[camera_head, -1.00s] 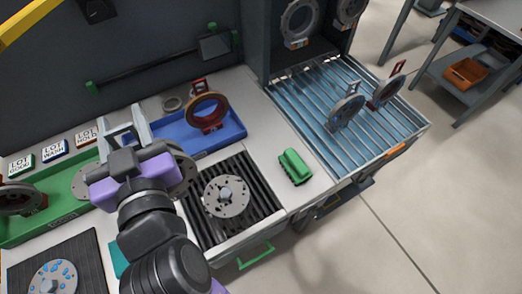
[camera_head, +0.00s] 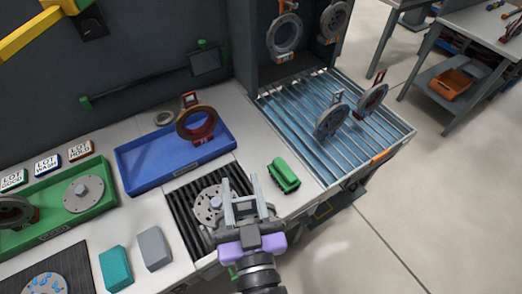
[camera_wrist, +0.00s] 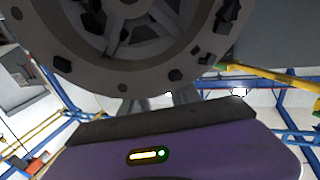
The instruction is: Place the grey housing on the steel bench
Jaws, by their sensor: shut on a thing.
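My gripper (camera_head: 246,208) is over the right part of the dark ribbed plate, with its fingers pointing away from the head camera. It is shut on a round grey part, taken as the grey housing (camera_wrist: 150,62). In the wrist view this part fills the top, with a ring, dark holes and spokes, above the purple gripper body. In the head view, a grey disc with a hub (camera_head: 208,204) shows just left of the fingers; I cannot tell whether the held part covers it. A grey bench (camera_head: 455,45) with a lower shelf stands at the upper right.
A blue tray (camera_head: 140,182) holds a reddish ring part, and a green tray (camera_head: 60,219) holds discs. A green block (camera_head: 284,175) lies right of my gripper. Round parts stand on the blue roller bed (camera_head: 290,110). Open floor (camera_head: 400,190) lies at the right.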

